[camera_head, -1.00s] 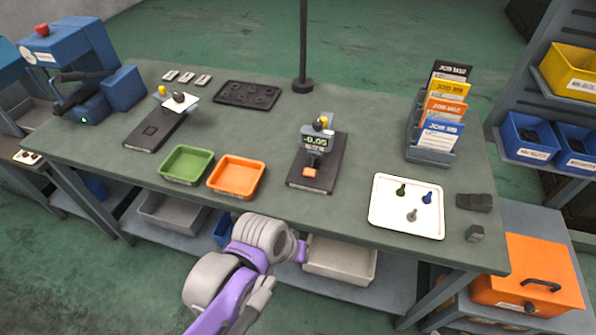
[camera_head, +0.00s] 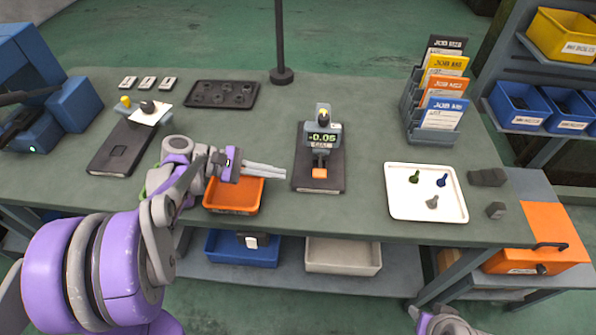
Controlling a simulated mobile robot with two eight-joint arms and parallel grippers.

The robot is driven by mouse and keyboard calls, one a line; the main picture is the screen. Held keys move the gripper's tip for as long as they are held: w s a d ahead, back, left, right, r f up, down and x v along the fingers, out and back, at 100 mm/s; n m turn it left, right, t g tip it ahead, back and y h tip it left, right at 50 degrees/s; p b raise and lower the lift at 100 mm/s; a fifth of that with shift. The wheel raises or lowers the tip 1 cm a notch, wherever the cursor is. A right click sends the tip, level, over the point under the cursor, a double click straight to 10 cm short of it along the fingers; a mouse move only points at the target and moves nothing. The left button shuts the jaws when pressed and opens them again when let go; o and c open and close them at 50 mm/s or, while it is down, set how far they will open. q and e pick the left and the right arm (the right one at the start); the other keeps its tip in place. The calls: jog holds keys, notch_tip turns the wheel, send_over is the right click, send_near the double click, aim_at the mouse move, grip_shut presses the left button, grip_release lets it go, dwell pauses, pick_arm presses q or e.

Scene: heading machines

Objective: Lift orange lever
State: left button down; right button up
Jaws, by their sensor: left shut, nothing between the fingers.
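The gauge stands on a dark base plate (camera_head: 303,184) in the middle of the bench. My left gripper (camera_head: 284,172) is shut and empty, its thin grey fingers pointing right.
A white tray (camera_head: 398,212) with three small pins lies to the right. A card rack (camera_head: 418,130) stands behind it. A black pole (camera_head: 280,40) rises behind the gauge. A second fixture (camera_head: 118,147) is at the left. The green tray is mostly hidden by my arm.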

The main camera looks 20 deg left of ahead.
aim_at(320, 165)
pick_arm(q)
jog(key=shift+w+a+r+h, duration=0.1)
jog(key=shift+w+a+h, duration=0.05)
jog(key=shift+a, duration=0.2)
jog(key=shift+w+a+r+h, duration=0.1)
jog(key=shift+a+h, duration=0.05)
jog(key=shift+a, duration=0.2)
jog(key=shift+d, duration=0.15)
jog(key=x, duration=1)
jog(key=shift+w, duration=0.1)
jog(key=shift+n, duration=0.3)
